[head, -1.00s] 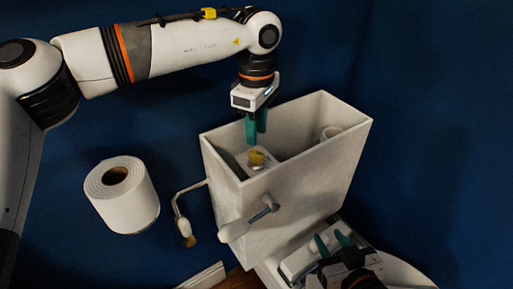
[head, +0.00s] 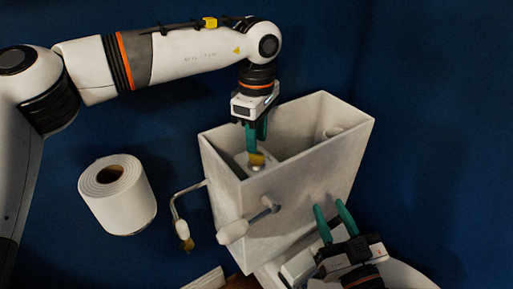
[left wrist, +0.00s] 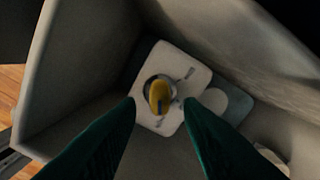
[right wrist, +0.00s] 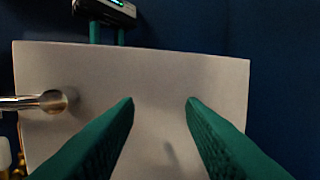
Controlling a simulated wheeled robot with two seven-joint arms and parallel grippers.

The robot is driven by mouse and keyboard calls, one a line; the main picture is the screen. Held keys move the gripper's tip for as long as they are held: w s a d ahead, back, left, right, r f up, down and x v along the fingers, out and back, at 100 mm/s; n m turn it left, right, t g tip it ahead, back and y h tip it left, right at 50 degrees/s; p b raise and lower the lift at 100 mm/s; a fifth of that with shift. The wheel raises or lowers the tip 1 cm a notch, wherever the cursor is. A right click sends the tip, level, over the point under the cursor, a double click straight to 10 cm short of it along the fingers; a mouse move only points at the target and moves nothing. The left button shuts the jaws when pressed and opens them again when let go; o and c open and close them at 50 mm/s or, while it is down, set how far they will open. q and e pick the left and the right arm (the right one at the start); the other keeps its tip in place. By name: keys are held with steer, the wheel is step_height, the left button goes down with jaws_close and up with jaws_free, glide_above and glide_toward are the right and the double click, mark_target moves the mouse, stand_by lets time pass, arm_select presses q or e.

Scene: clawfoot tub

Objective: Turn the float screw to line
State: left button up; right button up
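The float screw is a yellow knob (head: 256,159) on a white float block inside the open cistern (head: 300,190). In the left wrist view the yellow knob (left wrist: 159,97) sits in a round recess on the white plate (left wrist: 172,118), with small marks printed near it. My left gripper (head: 257,146) points down into the cistern above the knob. Its fingers (left wrist: 160,112) are open, apart on either side below the knob in that view. My right gripper (head: 333,216) is open and empty in front of the cistern's wall; its fingers (right wrist: 160,103) frame only that wall.
A lever handle (head: 240,229) sticks out from the cistern's front. A pipe with a yellowish end (head: 184,226) hangs at its left side. A toilet roll (head: 118,195) is further left. The cistern's walls stand close around my left fingers.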

mark_target(256, 159)
arm_select(q)
steer(key=shift+f+b, duration=0.4)
steer(key=shift+f, duration=0.35)
steer(key=shift+f+b, duration=0.55)
steer(key=shift+b, duration=0.25)
steer(key=shift+f, duration=0.1)
arm_select(e)
steer(key=s+r+t+y, duration=0.2)
steer(key=s+r+t, duration=0.2)
steer(key=r+t, duration=0.2)
step_height(256, 159, up, 2)
steer(key=shift+r+t+y, duration=0.2)
steer(key=shift+t+y, duration=0.1)
steer(key=shift+t, duration=0.1)
arm_select(q)
steer(key=shift+f, duration=0.15)
arm_select(e)
steer(key=shift+s+a, duration=0.1)
